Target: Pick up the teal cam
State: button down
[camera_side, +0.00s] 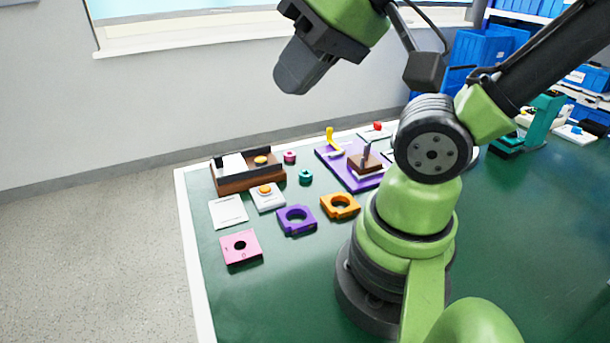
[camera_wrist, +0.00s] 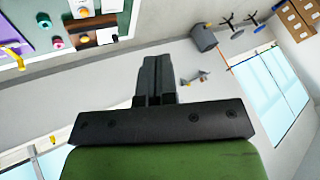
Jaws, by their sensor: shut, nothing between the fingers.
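The teal cam (camera_side: 305,177) is a small round piece with a dark centre. It stands on the green table top, between the brown wooden tray and the purple plate. It also shows near the top left corner of the wrist view (camera_wrist: 43,20). My gripper (camera_side: 291,82) is high above the table, in front of the wall, well apart from the cam. Its dark fingers are together and empty, and they also show in the middle of the wrist view (camera_wrist: 155,68).
A small pink piece (camera_side: 290,157) stands close behind the cam. The wooden tray (camera_side: 248,186) is at left; a purple plate (camera_side: 338,163) with upright yellow and grey handles is at right. Purple (camera_side: 297,220), orange (camera_side: 340,206) and pink (camera_side: 240,247) parts lie in front. Bare table surrounds the cam.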

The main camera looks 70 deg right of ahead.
jog(key=c, duration=0.6)
grip_release()
jog(key=shift+c, duration=0.2)
